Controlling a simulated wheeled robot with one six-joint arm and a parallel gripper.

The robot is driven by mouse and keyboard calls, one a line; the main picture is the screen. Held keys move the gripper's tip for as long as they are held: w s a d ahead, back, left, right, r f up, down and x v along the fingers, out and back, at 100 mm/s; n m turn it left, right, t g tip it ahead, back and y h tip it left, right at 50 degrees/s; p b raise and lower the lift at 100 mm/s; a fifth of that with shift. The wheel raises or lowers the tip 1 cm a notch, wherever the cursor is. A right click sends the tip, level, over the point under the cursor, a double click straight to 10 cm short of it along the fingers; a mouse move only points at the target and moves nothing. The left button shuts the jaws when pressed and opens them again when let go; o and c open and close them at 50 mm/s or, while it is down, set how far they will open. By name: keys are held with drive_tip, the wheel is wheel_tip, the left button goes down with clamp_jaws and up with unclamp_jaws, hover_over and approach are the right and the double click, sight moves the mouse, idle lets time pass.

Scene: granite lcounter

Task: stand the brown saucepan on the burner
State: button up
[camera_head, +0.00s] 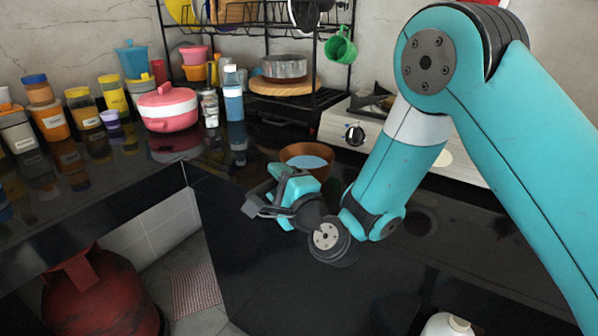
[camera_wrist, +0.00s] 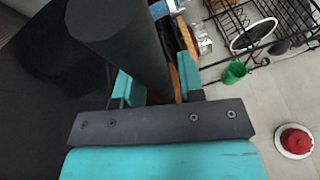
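The brown saucepan (camera_head: 306,151) shows in the head view just behind my gripper, over the dark counter. Its bowl looks roughly level, and I cannot tell whether it touches the counter. My gripper (camera_head: 272,192) is low over the counter, in front and left of the bowl. In the wrist view, a thick dark bar, apparently the handle, runs between the fingers of my gripper (camera_wrist: 158,85), with a brown strip of the saucepan (camera_wrist: 182,72) beside it. The bar hides where the fingers meet it. The burner (camera_head: 372,101) is on the white stove at the back right, partly behind my arm.
A pink lidded pot (camera_head: 168,107) and several jars stand at the back left. A wire rack (camera_head: 262,60) stands behind the saucepan, with a green mug (camera_head: 341,47) hanging from it. The white stove (camera_head: 345,133) has a knob in front. The front counter is mostly clear.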

clamp_jaws()
drive_tip(key=shift+r, duration=0.2)
